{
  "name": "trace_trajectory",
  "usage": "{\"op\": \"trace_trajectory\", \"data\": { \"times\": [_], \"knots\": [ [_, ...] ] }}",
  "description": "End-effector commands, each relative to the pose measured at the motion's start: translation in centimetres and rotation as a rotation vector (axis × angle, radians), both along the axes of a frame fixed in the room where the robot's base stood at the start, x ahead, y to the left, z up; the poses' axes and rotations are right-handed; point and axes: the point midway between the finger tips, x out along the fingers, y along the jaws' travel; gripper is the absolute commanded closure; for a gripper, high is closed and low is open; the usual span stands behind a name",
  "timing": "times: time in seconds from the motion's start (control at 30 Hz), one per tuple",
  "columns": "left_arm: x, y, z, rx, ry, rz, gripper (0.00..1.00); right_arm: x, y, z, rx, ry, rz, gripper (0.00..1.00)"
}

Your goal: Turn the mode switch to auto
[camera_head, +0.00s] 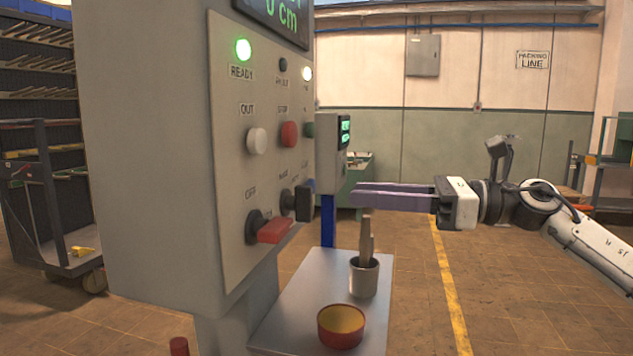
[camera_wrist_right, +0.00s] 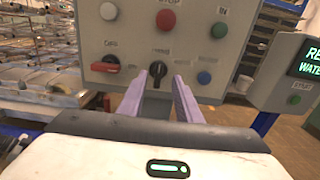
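The mode switch is a black knob (camera_head: 302,203) low on the grey control panel (camera_head: 232,160). In the right wrist view the knob (camera_wrist_right: 158,72) lies ahead, between the lines of my fingers, its pointer roughly upright. The small labels around it are too blurred to read surely. My right gripper (camera_head: 353,196) has long purple fingers and points at the panel from the right. In the wrist view its fingers (camera_wrist_right: 161,80) are open and empty, with the tips apart from the knob. My left gripper is not in view.
A red-handled switch (camera_head: 272,230) sits left of the knob. White (camera_head: 256,140) and red (camera_head: 289,133) buttons are above. A metal shelf (camera_head: 290,320) below carries a yellow-lined bowl (camera_head: 341,327) and a cup (camera_head: 364,279) with upright tools. A small display box (camera_head: 332,150) stands behind.

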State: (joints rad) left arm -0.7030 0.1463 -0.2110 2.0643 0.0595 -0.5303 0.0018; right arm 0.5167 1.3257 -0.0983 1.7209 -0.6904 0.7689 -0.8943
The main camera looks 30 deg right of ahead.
Motion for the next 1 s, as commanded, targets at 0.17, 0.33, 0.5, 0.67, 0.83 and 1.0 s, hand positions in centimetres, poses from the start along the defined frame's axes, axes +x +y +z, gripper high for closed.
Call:
{"op": "trace_trajectory", "data": {
  "times": [0.17,0.33,0.5,0.67,0.83,1.0],
  "knots": [
    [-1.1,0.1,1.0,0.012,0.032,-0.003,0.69,2.1,2.7,0.8,0.004,-0.005,0.006,0.69],
    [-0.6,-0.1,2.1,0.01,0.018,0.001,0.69,4.1,4.8,0.5,0.004,-0.002,0.005,0.69],
    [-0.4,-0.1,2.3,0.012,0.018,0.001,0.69,5.2,5.9,0.2,0.003,0.0,0.003,0.69],
    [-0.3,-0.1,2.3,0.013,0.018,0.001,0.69,5.5,6.3,0.1,0.001,0.0,0.002,0.69],
    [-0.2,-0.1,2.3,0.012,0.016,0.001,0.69,5.5,6.2,0.0,0.002,0.001,0.001,0.69],
    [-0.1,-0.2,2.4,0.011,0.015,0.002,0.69,5.5,6.2,0.0,0.002,0.001,0.002,0.94]
  ]
}}
